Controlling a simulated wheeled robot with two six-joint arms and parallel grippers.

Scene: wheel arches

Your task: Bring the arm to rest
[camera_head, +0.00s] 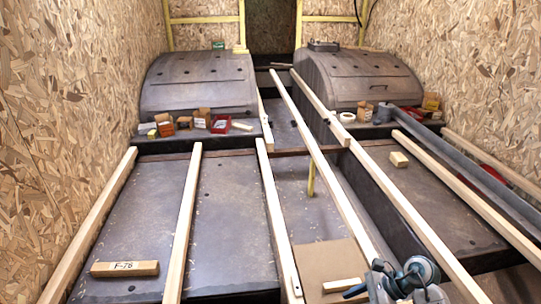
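No arm and no gripper of mine can be made out in the head view. A teal and grey object (408,279), which looks like a power tool, is at the bottom edge right of centre. It is partly cut off by the frame. A wooden block (124,268) marked F-76 lies at the front left, between two long battens.
Long wooden battens (182,220) run front to back over dark panels (235,215). Two grey wheel arches (200,84) (355,78) stand at the back, with small boxes (165,124) and tape (347,117) before them. Chipboard walls (60,90) close both sides. A small block (398,159) lies right.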

